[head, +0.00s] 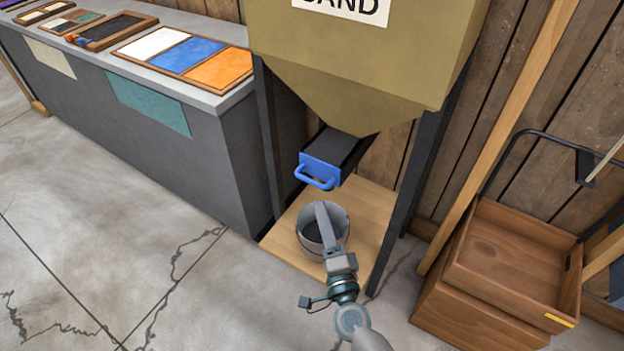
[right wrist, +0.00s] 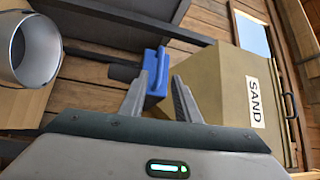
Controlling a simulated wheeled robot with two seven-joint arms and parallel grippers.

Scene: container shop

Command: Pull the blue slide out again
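The blue slide (head: 319,171) is a blue plate with a loop handle on the dark chute under the sand hopper (head: 360,60). A grey metal bucket (head: 312,243) stands on the wooden base below it. My right gripper (head: 322,207) is in front of the bucket in the head view, lower than the handle. In the right wrist view its fingers (right wrist: 163,88) are apart, and the blue slide (right wrist: 155,66) shows beyond and between their tips, not gripped. The hopper (right wrist: 225,100) and bucket (right wrist: 37,50) flank it there. The bucket's contents are unclear. My left gripper is out of view.
A grey counter (head: 225,101) with colour sample trays (head: 187,55) runs along the left. Dark hopper legs (head: 418,165) stand either side of the bucket. Wooden crates (head: 490,310) stand at the right. The cracked floor (head: 90,240) in front is clear.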

